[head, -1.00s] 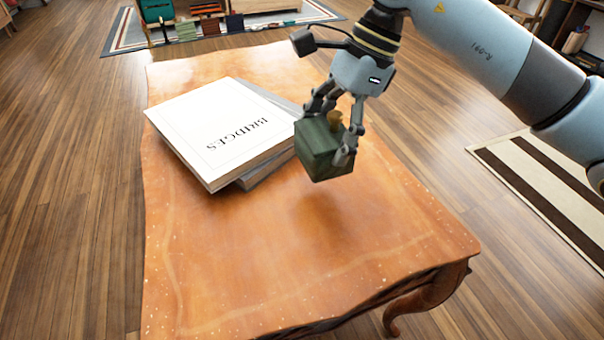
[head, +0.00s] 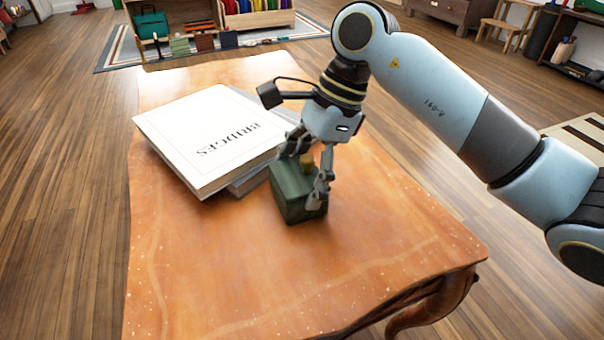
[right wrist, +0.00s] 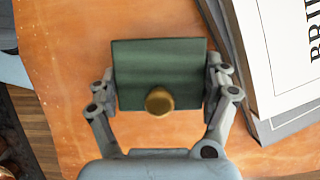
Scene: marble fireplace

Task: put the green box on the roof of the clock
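The green box (head: 290,198), with a brass knob (head: 306,161) on top, is at the middle of the wooden table (head: 230,270), just right of the books. It looks on or very close to the tabletop; I cannot tell if it touches. My right gripper (head: 308,178) comes down over it, fingers against two opposite sides. In the right wrist view the green box (right wrist: 160,70) fills the space between the fingertips of my right gripper (right wrist: 160,85). No clock shows in these views. My left gripper is not in view.
A large white book (head: 215,140) marked BRIDGES lies on a grey book (head: 255,178) close to the box's left. The front of the table is bare. A shelf unit (head: 255,20) stands on the floor beyond the table.

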